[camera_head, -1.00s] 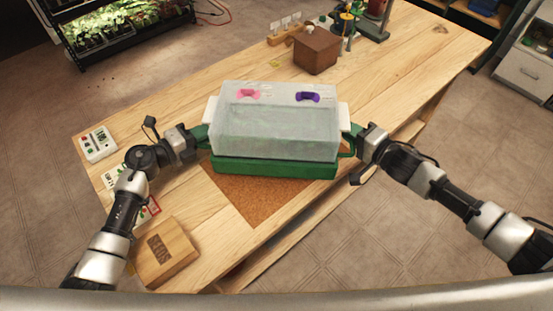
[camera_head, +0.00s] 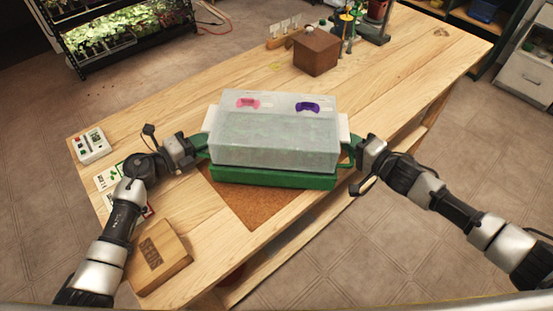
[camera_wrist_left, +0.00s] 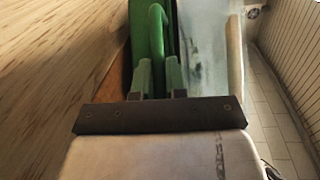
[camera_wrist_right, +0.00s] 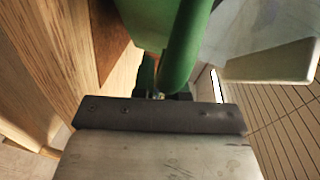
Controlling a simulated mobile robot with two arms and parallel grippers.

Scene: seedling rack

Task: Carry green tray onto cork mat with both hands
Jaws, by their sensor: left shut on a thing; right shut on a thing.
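The green tray (camera_head: 270,177) has a clear, frosted cover (camera_head: 275,130) on it with a pink and a purple clip. It is over the upper part of the cork mat (camera_head: 258,208); whether it touches the mat I cannot tell. My left gripper (camera_head: 199,148) is shut on the tray's left handle, which also shows in the left wrist view (camera_wrist_left: 157,50). My right gripper (camera_head: 354,150) is shut on the right handle, a green bar in the right wrist view (camera_wrist_right: 184,50). The tray hides the mat's far part.
A wooden seeds box (camera_head: 160,257) stands at the table's near left. Seed packets and a small white device (camera_head: 92,145) lie at the left edge. A brown box (camera_head: 317,52) stands behind the tray. The table right of the tray is narrow.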

